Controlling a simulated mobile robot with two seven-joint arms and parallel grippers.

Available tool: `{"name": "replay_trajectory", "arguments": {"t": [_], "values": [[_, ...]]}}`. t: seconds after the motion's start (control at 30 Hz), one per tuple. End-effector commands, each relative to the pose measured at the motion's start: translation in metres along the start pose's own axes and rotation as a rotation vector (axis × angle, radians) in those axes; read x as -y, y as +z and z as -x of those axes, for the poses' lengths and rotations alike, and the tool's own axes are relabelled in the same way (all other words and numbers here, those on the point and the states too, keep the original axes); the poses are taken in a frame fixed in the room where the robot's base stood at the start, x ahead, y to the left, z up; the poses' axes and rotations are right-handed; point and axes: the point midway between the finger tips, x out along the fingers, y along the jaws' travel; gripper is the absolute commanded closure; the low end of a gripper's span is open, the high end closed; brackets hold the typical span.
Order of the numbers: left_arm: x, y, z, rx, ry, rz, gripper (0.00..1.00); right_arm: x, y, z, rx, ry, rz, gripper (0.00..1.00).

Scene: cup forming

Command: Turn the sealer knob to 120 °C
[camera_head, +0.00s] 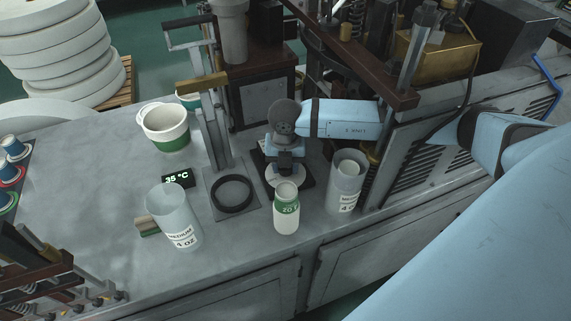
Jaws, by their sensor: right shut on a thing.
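My right gripper (285,164) comes in from the right and points down at a pale round dial (273,181) on a dark base plate. It is shut on the sealer knob, which its fingers and wrist mostly hide. A small black display (177,178) to the left reads 35 °C in green. Between them a dark ring (232,194) lies on a grey plate, below an upright metal press (213,130). My left gripper is not in view.
A green-banded tub (165,127) is behind. Machinery crowds the back right.

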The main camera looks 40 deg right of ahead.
Motion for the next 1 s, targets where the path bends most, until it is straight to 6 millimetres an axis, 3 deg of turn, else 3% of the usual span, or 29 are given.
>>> {"name": "replay_trajectory", "arguments": {"t": [0.33, 0.37, 0.47, 0.77, 1.0], "values": [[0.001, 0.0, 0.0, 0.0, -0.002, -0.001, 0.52, 0.0, 0.002, 0.002, 0.003, 0.001, -0.003, 0.84], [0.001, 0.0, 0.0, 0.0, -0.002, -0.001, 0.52, 0.0, 0.002, 0.002, 0.003, 0.001, -0.002, 0.56], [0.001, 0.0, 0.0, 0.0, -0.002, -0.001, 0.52, 0.0, 0.001, 0.001, 0.003, 0.001, -0.002, 0.35], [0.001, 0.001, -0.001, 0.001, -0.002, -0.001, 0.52, 0.0, 0.001, 0.002, 0.001, 0.001, -0.001, 0.35], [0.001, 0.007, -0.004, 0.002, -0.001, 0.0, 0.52, -0.001, 0.001, 0.034, 0.004, 0.003, 0.001, 0.35]]}}
